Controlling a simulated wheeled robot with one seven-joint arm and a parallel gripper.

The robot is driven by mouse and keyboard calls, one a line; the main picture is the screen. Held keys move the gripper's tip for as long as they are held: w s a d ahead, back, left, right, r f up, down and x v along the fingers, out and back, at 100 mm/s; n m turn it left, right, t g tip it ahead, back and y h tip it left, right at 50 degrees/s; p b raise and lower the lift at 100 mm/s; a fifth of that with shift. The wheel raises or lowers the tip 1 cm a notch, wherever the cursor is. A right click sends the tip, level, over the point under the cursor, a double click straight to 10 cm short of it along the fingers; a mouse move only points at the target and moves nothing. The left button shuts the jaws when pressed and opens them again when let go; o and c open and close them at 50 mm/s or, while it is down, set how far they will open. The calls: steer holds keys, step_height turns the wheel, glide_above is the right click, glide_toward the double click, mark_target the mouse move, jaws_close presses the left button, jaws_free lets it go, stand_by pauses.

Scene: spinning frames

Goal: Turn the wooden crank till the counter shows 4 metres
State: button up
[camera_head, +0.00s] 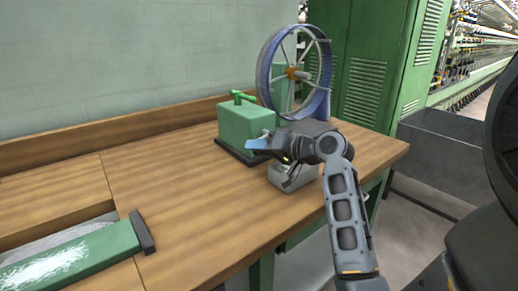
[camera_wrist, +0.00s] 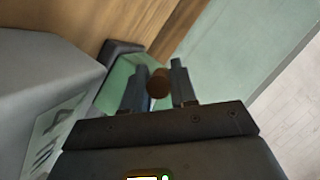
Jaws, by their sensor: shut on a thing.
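My gripper (camera_wrist: 158,85) is shut on the brown wooden crank handle (camera_wrist: 158,82), whose round end shows between the two dark fingers in the wrist view. In the head view my gripper (camera_head: 270,146) is at the front right of a green box (camera_head: 240,122) and hides the crank. A large blue spoked wheel (camera_head: 265,75) with a wooden hub stands behind it. A grey box (camera_head: 284,178) sits below my gripper. A pale panel with dark marks (camera_wrist: 48,135) shows at the left of the wrist view; it may be the counter, but I cannot read a number.
The wooden table (camera_head: 190,180) is clear at its middle. A long green part with a dark end (camera_head: 80,258) lies at the front left. Green cabinets (camera_head: 375,60) stand behind the table's right end, with a wall (camera_head: 110,55) at the back left.

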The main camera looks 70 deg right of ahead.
jaws_close()
steer(key=shift+r+m+t+p, duration=0.3)
steer(key=shift+r+p, duration=0.15)
steer(key=shift+p, duration=0.35)
steer(key=shift+r+m+p, duration=0.25)
steer(key=shift+m+p, duration=0.25)
steer(key=shift+p, duration=0.05)
steer(key=o, duration=0.8)
jaws_free()
steer(key=shift+f, duration=0.1)
steer(key=shift+o, duration=0.2)
steer(key=shift+b+v, duration=0.35)
steer(key=shift+v, duration=3.55)
